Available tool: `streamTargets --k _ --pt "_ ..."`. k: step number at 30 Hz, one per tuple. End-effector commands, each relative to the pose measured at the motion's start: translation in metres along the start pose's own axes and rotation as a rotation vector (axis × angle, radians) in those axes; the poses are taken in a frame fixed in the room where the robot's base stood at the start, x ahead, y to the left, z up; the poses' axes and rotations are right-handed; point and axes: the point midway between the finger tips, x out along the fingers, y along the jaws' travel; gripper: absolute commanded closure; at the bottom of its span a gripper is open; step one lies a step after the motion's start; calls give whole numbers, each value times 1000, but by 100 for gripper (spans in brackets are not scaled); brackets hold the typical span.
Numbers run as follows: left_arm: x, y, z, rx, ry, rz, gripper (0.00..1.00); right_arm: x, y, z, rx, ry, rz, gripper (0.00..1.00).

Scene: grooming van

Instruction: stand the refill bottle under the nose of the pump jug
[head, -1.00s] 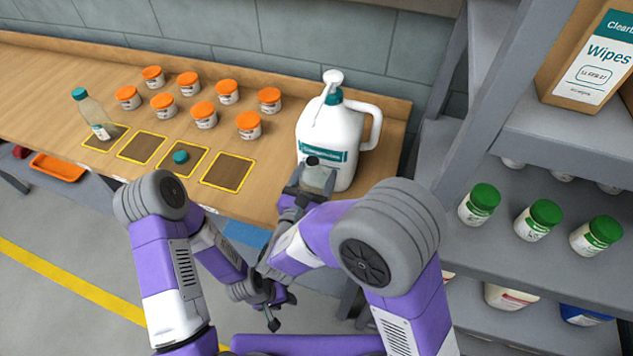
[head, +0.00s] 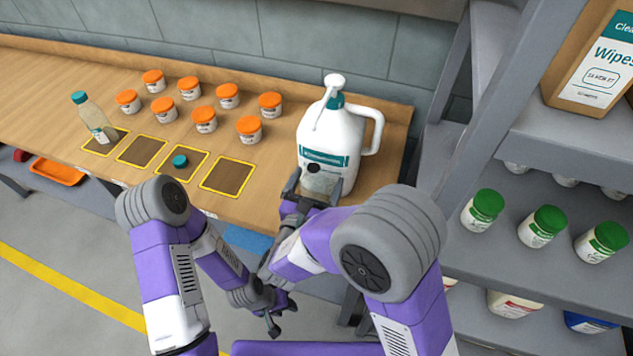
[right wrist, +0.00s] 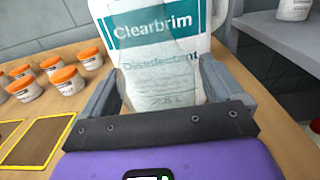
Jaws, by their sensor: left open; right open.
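The white pump jug (head: 343,128) stands at the right end of the bench, its nose slanting down to the front left. A clear, uncapped refill bottle (head: 319,184) stands upright close in front of the jug, its dark mouth just below the nose tip. In the right wrist view the see-through bottle (right wrist: 160,80) overlaps the jug's label (right wrist: 150,25). My right gripper (head: 312,190) is open, one finger on each side of the bottle. Its base is hidden. My left gripper (head: 279,314) is open and empty, low in front of the bench.
A teal cap (head: 180,161) lies on one of several yellow-edged squares. Another clear bottle (head: 98,125) with a teal cap stands on the leftmost square. Several orange-lidded jars (head: 204,120) stand behind. A grey shelf (head: 540,150) with green-lidded jars is close on the right.

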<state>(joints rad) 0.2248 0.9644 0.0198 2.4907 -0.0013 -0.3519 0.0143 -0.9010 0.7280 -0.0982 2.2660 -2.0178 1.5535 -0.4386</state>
Motion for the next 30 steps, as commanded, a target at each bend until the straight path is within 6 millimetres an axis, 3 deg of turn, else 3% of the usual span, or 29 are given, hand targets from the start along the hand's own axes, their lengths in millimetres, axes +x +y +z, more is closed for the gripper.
streamTargets --k 5,12,18,30 --pt "-5 2 0 0 0 0 57 -24 1 3 -2 0 5 6" --pt "-12 4 1 0 0 0 57 -77 1 3 -3 0 7 6" --pt "-14 5 1 0 0 0 57 -108 1 2 -2 -1 3 6" --pt "-15 6 1 0 0 0 57 -120 0 2 0 0 0 6"
